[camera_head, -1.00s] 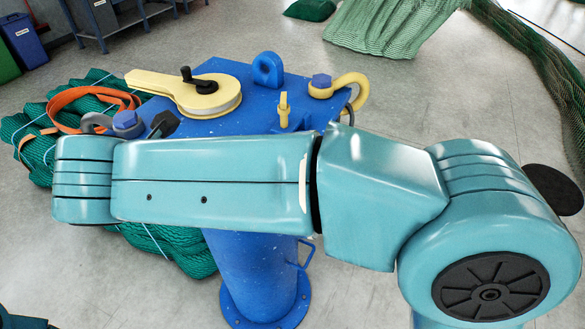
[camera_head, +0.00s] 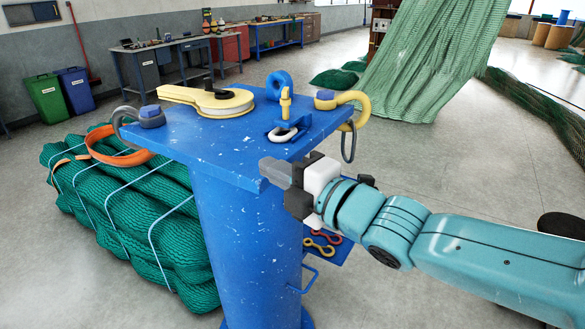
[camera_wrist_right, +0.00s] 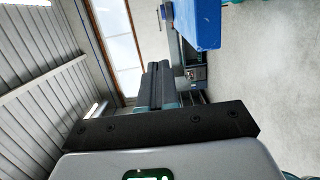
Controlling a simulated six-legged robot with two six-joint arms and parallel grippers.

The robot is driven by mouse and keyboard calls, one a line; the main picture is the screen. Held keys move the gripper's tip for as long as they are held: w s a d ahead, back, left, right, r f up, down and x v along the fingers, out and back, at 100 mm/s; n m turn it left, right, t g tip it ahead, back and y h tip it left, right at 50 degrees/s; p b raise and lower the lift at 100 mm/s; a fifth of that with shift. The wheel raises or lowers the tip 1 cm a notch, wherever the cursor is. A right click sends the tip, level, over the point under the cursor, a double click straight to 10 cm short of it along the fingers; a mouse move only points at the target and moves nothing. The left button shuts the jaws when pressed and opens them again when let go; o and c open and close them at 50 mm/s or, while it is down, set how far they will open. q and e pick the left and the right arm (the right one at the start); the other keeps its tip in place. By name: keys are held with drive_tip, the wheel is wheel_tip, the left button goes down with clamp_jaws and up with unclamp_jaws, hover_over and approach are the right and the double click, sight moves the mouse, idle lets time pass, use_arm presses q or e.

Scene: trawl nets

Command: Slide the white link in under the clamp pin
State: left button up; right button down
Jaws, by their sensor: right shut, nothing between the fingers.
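The white link (camera_head: 283,137) lies on the blue stand top (camera_head: 225,140), at the front of a small blue clamp (camera_head: 294,122). The yellow clamp pin (camera_head: 286,103) stands upright just behind the link. I cannot tell whether any of the link is under the pin. My right gripper (camera_head: 270,170) is shut and empty at the top's front right edge, nearer than the link and apart from it. Its shut dark fingers also show in the right wrist view (camera_wrist_right: 160,85), where the link is not seen. My left gripper is not in view.
A yellow snatch block (camera_head: 215,102), a blue eye (camera_head: 278,82), a yellow hook (camera_head: 345,98) and a grey shackle (camera_head: 128,122) sit on the top. Red and yellow links (camera_head: 322,240) lie on a lower shelf. A green net bundle (camera_head: 130,210) lies at left.

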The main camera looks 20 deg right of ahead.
drive_tip(key=d+f+m+t+h+b, duration=0.1)
drive_tip(key=d+f+m+h+b, duration=0.15)
drive_tip(key=d, duration=0.55)
drive_tip(key=p, duration=0.3)
approach(287, 148)
drive_tip(key=shift+n, duration=0.25)
drive_tip(key=w+a, duration=0.1)
drive_tip(key=a, duration=0.1)
drive_tip(key=w+a+r, duration=0.1)
drive_tip(key=w+a, duration=0.2)
drive_tip(key=w, duration=0.1)
drive_tip(key=shift+w+a+r, duration=0.2)
drive_tip(key=shift+a+r, duration=0.15)
drive_tip(key=shift+a, duration=0.05)
drive_tip(key=shift+w+d+p, duration=0.65)
drive_tip(key=shift+w, duration=0.3)
drive_tip(key=shift+w+d+f, duration=0.1)
drive_tip(key=shift+w+d, duration=0.25)
drive_tip(key=shift+w, duration=0.1)
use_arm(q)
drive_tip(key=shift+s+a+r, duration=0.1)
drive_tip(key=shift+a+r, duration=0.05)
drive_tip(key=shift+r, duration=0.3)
use_arm(e)
drive_tip(key=shift+a, duration=0.15)
drive_tip(key=shift+w+d, duration=0.35)
drive_tip(key=shift+w, duration=0.2)
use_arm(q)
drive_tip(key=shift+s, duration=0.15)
